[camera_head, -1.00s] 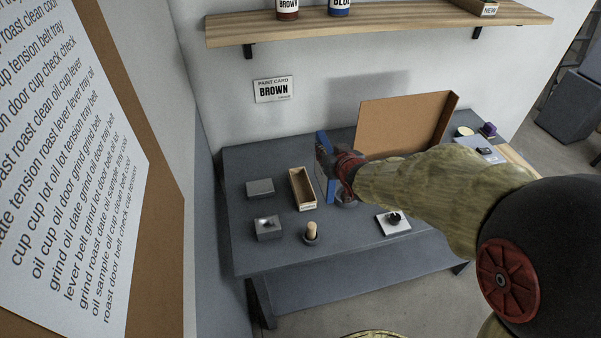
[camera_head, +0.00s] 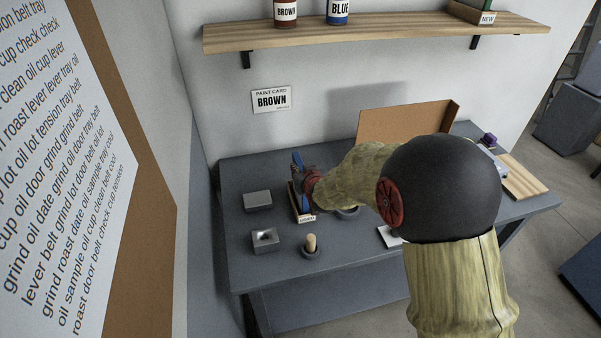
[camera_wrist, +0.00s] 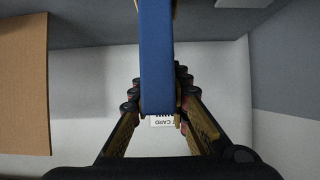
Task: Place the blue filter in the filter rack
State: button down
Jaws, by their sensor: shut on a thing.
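The blue filter (camera_head: 297,162) is a thin flat panel standing upright in my gripper (camera_head: 304,182). In the wrist view the blue filter (camera_wrist: 156,60) shows edge-on as a long blue strip between the two fingers of my gripper (camera_wrist: 158,108). My gripper is shut on it. A narrow wooden box with a label on its front, which looks like the filter rack (camera_head: 303,218), stands on the grey table just below my gripper. The filter's lower end overlaps the box in the head view. I cannot tell whether it is above or inside it.
A grey block (camera_head: 257,201), a metal block with a hollow top (camera_head: 264,240) and a wooden-handled tool in a dark cup (camera_head: 310,247) stand close by. A cardboard panel (camera_head: 400,125) stands behind my arm. A shelf (camera_head: 380,36) with tins hangs above.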

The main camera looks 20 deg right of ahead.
jog(key=shift+f, duration=0.15)
jog(key=shift+f, duration=0.15)
jog(key=c, duration=1.7)
grip_release()
jog(key=shift+r, duration=0.3)
jog(key=s+r+g+p, duration=0.1)
jog(key=s+r+g, duration=0.1)
jog(key=s+r, duration=0.75)
jog(key=s+r+g+p, duration=0.1)
jog(key=s+r, duration=0.4)
jog(key=s, duration=0.9)
jog(key=s+r+g, duration=0.1)
jog(key=s, duration=0.4)
jog(key=s+g, duration=0.1)
jog(key=s, duration=0.5)
jog(key=s+r+g, duration=0.1)
jog(key=s, duration=0.5)
jog(key=shift+s+r+g, duration=0.2)
jog(key=shift+r+g, duration=0.1)
jog(key=shift+r, duration=0.05)
